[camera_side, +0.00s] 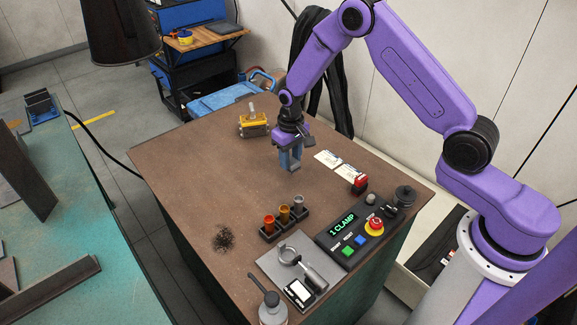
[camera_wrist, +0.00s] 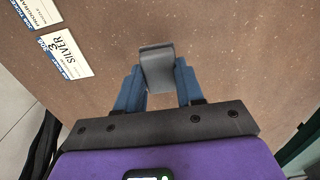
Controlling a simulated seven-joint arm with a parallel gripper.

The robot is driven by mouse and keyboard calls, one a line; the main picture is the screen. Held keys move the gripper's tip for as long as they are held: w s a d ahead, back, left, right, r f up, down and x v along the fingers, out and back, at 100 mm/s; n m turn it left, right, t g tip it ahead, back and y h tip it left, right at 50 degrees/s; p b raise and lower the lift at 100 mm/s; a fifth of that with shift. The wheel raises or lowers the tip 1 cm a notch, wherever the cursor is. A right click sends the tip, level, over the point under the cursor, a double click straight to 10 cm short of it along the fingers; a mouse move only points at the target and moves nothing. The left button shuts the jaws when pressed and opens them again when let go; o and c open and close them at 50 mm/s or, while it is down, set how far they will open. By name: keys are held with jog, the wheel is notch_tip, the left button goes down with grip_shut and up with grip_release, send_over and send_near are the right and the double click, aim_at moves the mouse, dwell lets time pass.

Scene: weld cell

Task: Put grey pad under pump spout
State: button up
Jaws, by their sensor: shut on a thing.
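My gripper (camera_side: 290,161) is above the brown table, left of the label cards. In the wrist view my gripper (camera_wrist: 158,88) has its blue fingers shut on the grey pad (camera_wrist: 157,66), a grey block with a bent top edge. In the side view the pad is mostly hidden between the fingers; whether it touches the table I cannot tell. A grey pump bottle (camera_side: 272,313) with a dark spout (camera_side: 257,283) stands at the table's front edge, cut off by the picture's bottom. The pad is well apart from the spout, farther back on the table.
A grey plate with a ring stand (camera_side: 264,262), a rack of small cups (camera_side: 285,222) and a button panel (camera_side: 350,240) lie near the bottle. A yellow block (camera_side: 253,125) stands behind my gripper. A dark bristly patch (camera_side: 223,239) is at left. The table's left-middle is clear.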

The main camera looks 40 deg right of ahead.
jog(key=shift+w+f, duration=0.3)
jog(key=shift+f, duration=0.1)
jog(key=shift+w+f, duration=0.1)
jog(key=shift+f, duration=1.5)
jog(key=shift+f, duration=0.1)
jog(key=o, duration=1)
